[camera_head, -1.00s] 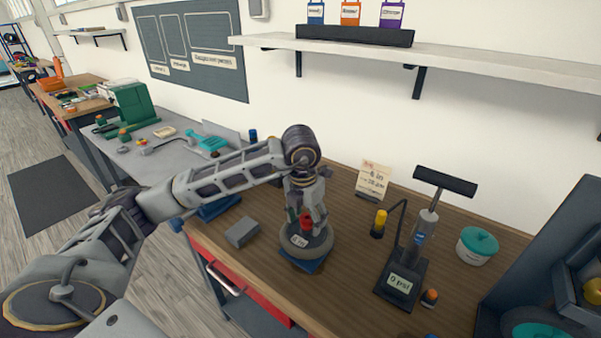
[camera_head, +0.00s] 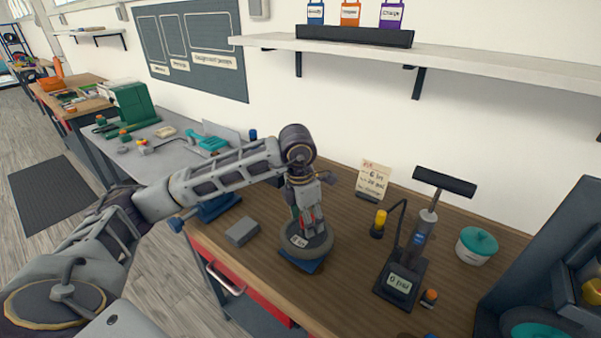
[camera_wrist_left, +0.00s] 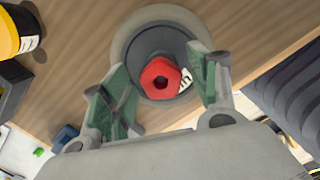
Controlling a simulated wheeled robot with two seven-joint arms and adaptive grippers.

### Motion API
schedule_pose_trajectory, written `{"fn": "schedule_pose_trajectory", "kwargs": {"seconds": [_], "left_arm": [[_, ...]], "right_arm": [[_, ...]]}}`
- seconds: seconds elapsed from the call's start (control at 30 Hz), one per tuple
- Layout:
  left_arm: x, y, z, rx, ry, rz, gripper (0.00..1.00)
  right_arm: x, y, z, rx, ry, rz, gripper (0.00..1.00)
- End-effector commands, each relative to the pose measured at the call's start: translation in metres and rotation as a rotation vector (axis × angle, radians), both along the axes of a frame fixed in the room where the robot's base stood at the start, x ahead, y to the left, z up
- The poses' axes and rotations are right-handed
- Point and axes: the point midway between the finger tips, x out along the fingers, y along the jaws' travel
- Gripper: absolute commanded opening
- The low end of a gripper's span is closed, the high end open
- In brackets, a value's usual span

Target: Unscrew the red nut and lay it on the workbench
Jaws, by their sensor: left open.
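The red nut (camera_wrist_left: 160,79) sits at the centre of a grey wheel (camera_head: 321,246) labelled "6 in", which lies flat on a blue base (camera_head: 299,265) on the wooden workbench (camera_head: 262,283). My left gripper (camera_head: 308,222) comes down over the nut from above. In the left wrist view its two green-padded fingers stand open on either side of the nut, with gaps visible. In the head view the fingers hide part of the nut (camera_head: 307,217). My right gripper is in neither current view.
A grey block (camera_head: 242,232) lies left of the wheel. Bare wood lies between wheel and pump.

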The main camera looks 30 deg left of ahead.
Motion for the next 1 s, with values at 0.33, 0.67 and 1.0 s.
{"fn": "schedule_pose_trajectory", "kwargs": {"seconds": [0.33, 0.67, 1.0], "left_arm": [[0.0003, 0.0003, 0.0002, 0.000, 0.000, -0.156, 0.60], [0.0002, 0.0001, 0.0002, -0.001, 0.001, -0.307, 0.60], [0.0001, 0.0000, 0.0003, 0.000, 0.000, -0.462, 0.60]], "right_arm": [[0.0010, 0.0005, 0.0022, 0.000, -0.002, 0.000, 0.40], [0.0012, 0.0004, 0.0044, 0.000, -0.002, 0.000, 0.40], [0.0012, 0.0004, 0.0070, 0.000, -0.002, 0.000, 0.40]]}}
